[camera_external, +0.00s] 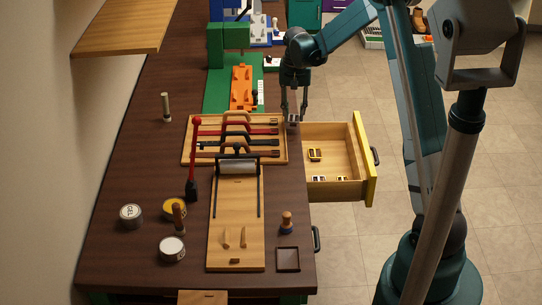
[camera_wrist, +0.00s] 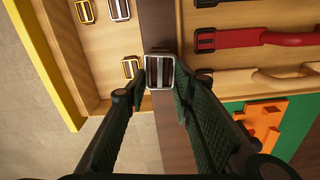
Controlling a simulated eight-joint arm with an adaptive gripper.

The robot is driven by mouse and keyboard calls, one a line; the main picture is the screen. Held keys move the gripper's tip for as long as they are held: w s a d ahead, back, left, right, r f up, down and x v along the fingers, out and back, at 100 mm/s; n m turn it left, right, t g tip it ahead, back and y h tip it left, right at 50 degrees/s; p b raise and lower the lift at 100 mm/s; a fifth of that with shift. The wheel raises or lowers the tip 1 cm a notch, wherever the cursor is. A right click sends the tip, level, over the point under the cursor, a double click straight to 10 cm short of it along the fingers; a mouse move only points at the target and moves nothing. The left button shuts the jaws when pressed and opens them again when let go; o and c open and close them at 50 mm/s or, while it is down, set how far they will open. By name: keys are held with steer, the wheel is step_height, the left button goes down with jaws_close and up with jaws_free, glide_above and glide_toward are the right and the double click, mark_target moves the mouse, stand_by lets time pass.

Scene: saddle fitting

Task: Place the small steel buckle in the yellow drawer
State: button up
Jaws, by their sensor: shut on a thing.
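My gripper (camera_external: 293,112) is shut on a small steel buckle (camera_wrist: 160,72), which shows between the fingertips in the wrist view. In the external view the buckle (camera_external: 293,120) hangs low at the fingertips, by the table's right edge near the tool board's upper right corner. The yellow drawer (camera_external: 366,160) is pulled out from the table's right side, just below and to the right of my gripper. It also shows at the upper left of the wrist view (camera_wrist: 52,68). Several other buckles lie inside it, including a brass one (camera_external: 314,155).
A wooden board (camera_external: 188,150) with red and black straps lies left of my gripper. An orange block (camera_external: 242,88) sits on a green mat behind. A wooden board with a roller (camera_external: 236,220) lies nearer. The drawer's middle and right have bare floor.

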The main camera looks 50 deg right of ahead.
steer(key=n+b, duration=0.2)
steer(key=b, duration=0.2)
glide_above(329, 154)
step_height(329, 154, down, 7)
steer(key=shift+f, duration=0.15)
steer(key=shift+s, duration=0.1)
step_height(329, 154, down, 6)
steer(key=shift+f+b, duration=0.15)
steer(key=shift+b, duration=0.25)
steer(key=shift+f+b, duration=0.4)
steer(key=shift+f, duration=1.45)
steer(key=shift+f+b, duration=0.45)
steer(key=shift+f, duration=0.2)
